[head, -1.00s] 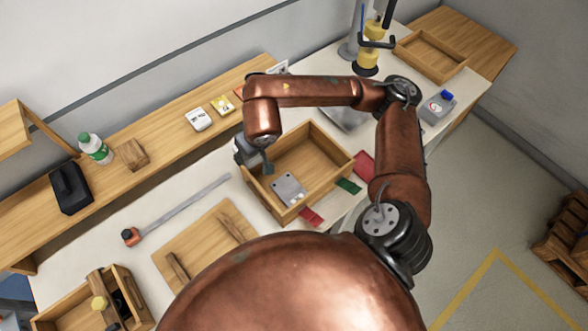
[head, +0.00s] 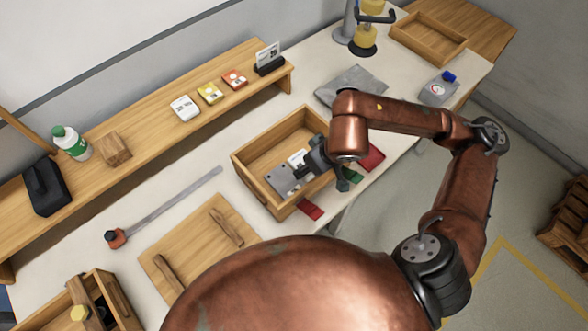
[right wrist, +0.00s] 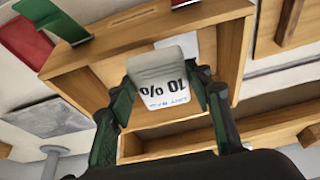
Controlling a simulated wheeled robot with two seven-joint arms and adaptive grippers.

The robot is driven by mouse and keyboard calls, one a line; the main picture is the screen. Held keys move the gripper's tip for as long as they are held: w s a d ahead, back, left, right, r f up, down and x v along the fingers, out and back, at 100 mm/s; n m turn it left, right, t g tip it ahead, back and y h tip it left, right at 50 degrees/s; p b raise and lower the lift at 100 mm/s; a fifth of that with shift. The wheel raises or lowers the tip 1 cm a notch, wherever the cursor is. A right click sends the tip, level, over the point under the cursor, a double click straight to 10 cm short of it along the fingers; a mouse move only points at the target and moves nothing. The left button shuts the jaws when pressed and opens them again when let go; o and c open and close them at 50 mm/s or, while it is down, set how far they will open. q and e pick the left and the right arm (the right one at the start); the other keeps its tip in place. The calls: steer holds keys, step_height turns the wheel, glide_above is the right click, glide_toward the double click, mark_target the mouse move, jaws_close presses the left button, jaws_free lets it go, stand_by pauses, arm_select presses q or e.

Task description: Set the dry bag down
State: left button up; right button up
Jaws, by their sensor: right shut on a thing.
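My right gripper (right wrist: 165,100) is shut on the dry bag (right wrist: 165,85), a small pale packet with a grey end and a dark "10 %" print. In the head view the right gripper (head: 308,164) reaches into the open wooden box (head: 254,187). A white, printed part of the bag (head: 296,158) shows beside its fingers, within the box walls. I cannot tell whether the bag touches the box floor. A grey plate with holes (head: 280,180) lies in the box. My left gripper is not in view.
Red (head: 311,210) and green cards lie by the box's near side. A wooden board with two bars (head: 190,250) and a long metal tool (head: 165,210) lie left. A grey slab (head: 350,85) lies behind. A shelf with small packs runs along the wall.

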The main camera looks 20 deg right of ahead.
steer(key=shift+s+d+f, duration=0.1)
steer(key=shift+d+f, duration=0.15)
steer(key=shift+f, duration=0.4)
steer(key=shift+w+d+f, duration=0.35)
steer(key=shift+w+d, duration=0.15)
steer(key=shift+w, duration=0.15)
steer(key=w+d+f, duration=0.1)
steer(key=w+f, duration=0.1)
steer(key=w, duration=0.1)
steer(key=w+d+f, duration=0.2)
steer(key=w+f, duration=0.1)
steer(key=w+d+f, duration=0.2)
steer(key=w, duration=0.1)
steer(key=shift+d+f, duration=0.15)
steer(key=shift+f, duration=0.05)
steer(key=shift+w+d+f, duration=0.25)
steer(key=shift+w+f, duration=0.1)
steer(key=shift+f, duration=0.25)
step_height(320, 180, down, 3)
steer(key=shift+w+f, duration=0.1)
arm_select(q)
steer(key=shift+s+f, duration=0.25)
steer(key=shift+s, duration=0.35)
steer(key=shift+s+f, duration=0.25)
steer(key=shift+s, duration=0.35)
